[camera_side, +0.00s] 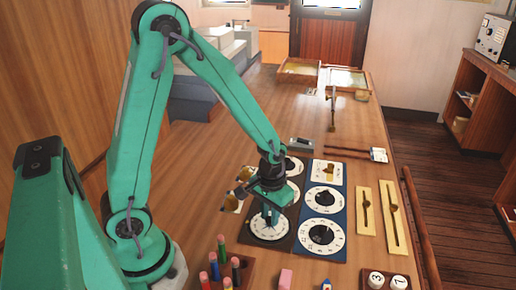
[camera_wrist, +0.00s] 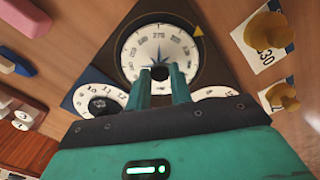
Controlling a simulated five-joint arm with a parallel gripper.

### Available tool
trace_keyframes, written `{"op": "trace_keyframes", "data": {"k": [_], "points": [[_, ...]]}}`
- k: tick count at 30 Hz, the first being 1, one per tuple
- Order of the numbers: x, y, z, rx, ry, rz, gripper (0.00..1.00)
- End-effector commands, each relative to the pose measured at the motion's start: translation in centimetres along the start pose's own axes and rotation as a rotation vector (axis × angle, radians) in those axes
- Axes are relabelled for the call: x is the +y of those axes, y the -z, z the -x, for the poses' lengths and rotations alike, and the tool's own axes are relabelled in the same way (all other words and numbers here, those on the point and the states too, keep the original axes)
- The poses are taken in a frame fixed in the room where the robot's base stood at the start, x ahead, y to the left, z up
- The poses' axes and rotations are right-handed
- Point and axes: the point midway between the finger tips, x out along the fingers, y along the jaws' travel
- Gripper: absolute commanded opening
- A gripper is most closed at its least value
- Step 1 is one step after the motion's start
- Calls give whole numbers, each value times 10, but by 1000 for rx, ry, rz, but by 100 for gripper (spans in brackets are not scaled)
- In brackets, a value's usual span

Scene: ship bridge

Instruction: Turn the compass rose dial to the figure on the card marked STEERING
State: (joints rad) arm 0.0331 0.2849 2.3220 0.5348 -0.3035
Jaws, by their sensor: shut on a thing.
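The compass rose dial (camera_side: 256,234) is a white disc with a dark rim plate, at the near left of the dial panels. In the wrist view its face (camera_wrist: 140,52) shows a blue star and degree figures, including 270. A yellow triangle (camera_wrist: 198,31) marks the plate by its rim. My gripper (camera_side: 268,213) points down at the dial's middle; in the wrist view my fingers (camera_wrist: 167,82) are shut on its dark knob (camera_wrist: 158,73). A white card (camera_wrist: 262,47) reads about 030, partly covered by a brass piece. I cannot read STEERING on any card.
Another card (camera_wrist: 270,94) lies under a second brass piece (camera_wrist: 281,97). More dials (camera_side: 323,236) stand to the right, then brass slider plates (camera_side: 366,210). Colored pegs stand in a wooden holder (camera_side: 246,272) in front. The table's far middle is mostly clear.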

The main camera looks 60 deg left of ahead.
Motion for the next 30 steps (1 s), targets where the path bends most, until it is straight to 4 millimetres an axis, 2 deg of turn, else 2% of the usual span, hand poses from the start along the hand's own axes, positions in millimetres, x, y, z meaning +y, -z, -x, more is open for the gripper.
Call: {"op": "trace_keyframes", "data": {"k": [9,24,25,27,30], "points": [[0,0,1,0,0,158,0],[0,0,1,1,0,188,0],[0,0,1,0,0,188,27],[0,0,1,0,0,188,41],[0,0,1,0,0,187,43]]}}
